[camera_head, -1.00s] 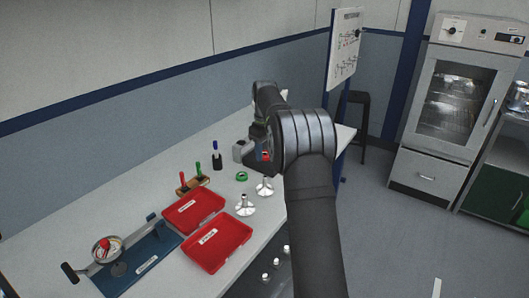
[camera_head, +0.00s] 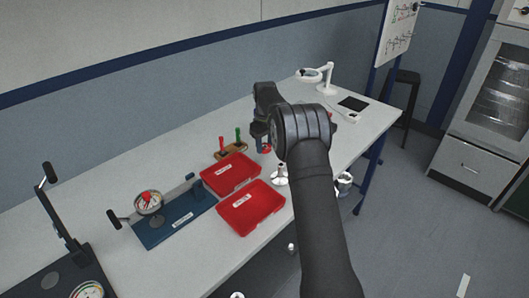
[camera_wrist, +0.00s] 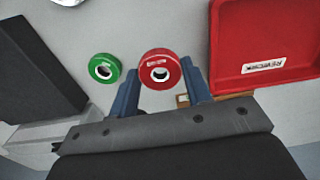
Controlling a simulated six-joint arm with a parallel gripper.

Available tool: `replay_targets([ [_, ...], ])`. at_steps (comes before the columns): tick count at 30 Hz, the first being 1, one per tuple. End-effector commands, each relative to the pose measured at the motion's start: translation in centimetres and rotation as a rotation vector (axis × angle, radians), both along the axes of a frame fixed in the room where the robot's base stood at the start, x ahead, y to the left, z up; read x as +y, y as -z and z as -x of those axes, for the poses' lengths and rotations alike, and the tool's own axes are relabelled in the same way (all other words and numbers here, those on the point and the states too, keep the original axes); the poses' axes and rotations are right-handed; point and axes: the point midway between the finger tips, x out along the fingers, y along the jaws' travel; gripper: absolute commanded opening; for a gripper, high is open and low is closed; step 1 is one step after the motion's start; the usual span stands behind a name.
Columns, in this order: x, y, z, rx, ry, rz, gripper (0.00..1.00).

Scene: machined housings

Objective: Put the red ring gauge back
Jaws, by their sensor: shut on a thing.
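The red ring gauge (camera_wrist: 160,70) is held between the two fingers of my gripper (camera_wrist: 160,88) in the wrist view. In the head view, the red ring (camera_head: 266,149) shows just below my gripper (camera_head: 262,141), above the bench behind the trays. A green ring gauge (camera_wrist: 104,68) lies left of the red one in the wrist view, apart from it; my arm appears to hide it in the head view. The height of the red ring above the bench is hard to tell.
Two red trays (camera_head: 251,207) stand left of my arm; a labelled one (camera_wrist: 264,66) is close right of my gripper. A wooden rack (camera_head: 233,153) holds red- and green-handled gauges. A blue fixture (camera_head: 175,219) stands left. A silver part (camera_head: 280,175) stands beside my arm.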

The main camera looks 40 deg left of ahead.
Motion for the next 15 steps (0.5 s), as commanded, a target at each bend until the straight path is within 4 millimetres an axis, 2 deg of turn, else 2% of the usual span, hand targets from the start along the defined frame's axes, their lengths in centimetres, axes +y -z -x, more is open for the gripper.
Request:
replay_targets([
  [5, 0.2, 1.2, 0.1, 0.001, 0.001, 0.002, 0.17],
  [10, 0.2, 3.7, 0.1, 0.001, 0.001, 0.002, 0.17],
  [15, 0.2, 4.1, 0.1, -0.001, 0.000, -0.001, 0.17],
])
